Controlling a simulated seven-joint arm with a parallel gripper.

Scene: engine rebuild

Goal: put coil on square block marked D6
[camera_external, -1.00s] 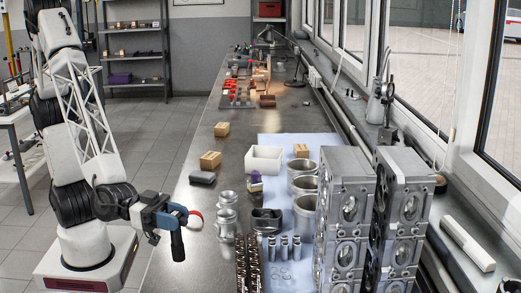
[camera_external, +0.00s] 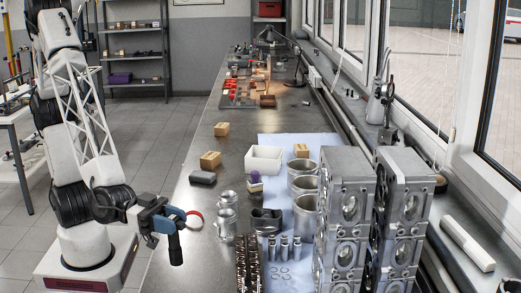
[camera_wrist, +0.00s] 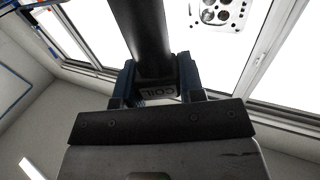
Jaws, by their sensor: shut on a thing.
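My gripper (camera_external: 172,217) has blue fingers and is at the left edge of the bench, near my base. It is shut on the coil (camera_external: 175,248), a black part whose long body hangs down below the fingers. In the wrist view, the coil's dark shaft (camera_wrist: 147,35) runs up from between the blue fingers (camera_wrist: 158,85), and its head bears the letters COIL. Wooden square blocks stand on the bench: one far (camera_external: 221,129), one nearer (camera_external: 210,160), one by the white tray (camera_external: 301,150). The marking D6 cannot be read on any of them.
A white tray (camera_external: 263,170), metal cylinders (camera_external: 304,177) and stacked engine blocks (camera_external: 342,200) stand on the right. A dark box (camera_external: 202,177), a purple-topped item (camera_external: 255,178) and pistons (camera_external: 227,205) are between. The left strip of the bench is mostly clear.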

